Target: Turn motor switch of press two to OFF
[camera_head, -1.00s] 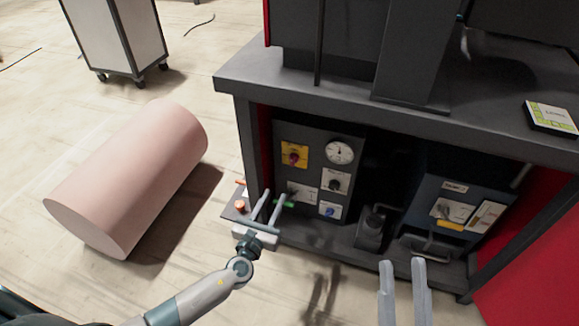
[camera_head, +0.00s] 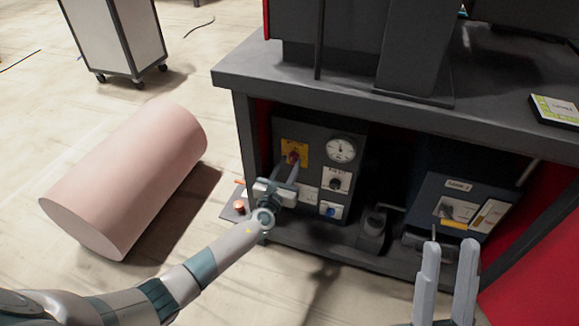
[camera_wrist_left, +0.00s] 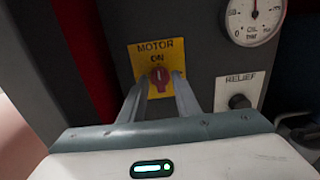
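The motor switch is a red knob (camera_wrist_left: 160,77) on a yellow plate (camera_wrist_left: 143,57) marked MOTOR and ON in the left wrist view. The knob stands upright under the word ON; the lower part of the plate is hidden. In the head view the yellow plate (camera_head: 289,150) is at the upper left of the dark control panel (camera_head: 312,136). My left gripper (camera_head: 287,165) is at the switch, one finger on each side of the knob, apparently with small gaps. My right gripper (camera_head: 450,248) is open and empty at the lower right, away from the panel.
A pressure gauge (camera_head: 340,150), a relief knob (camera_head: 337,183) and a blue knob (camera_head: 331,212) are on the same panel. The dark tabletop (camera_head: 310,90) overhangs it. A blue box (camera_head: 468,192) stands right on the shelf. A pink cylinder (camera_head: 125,180) lies on the floor left.

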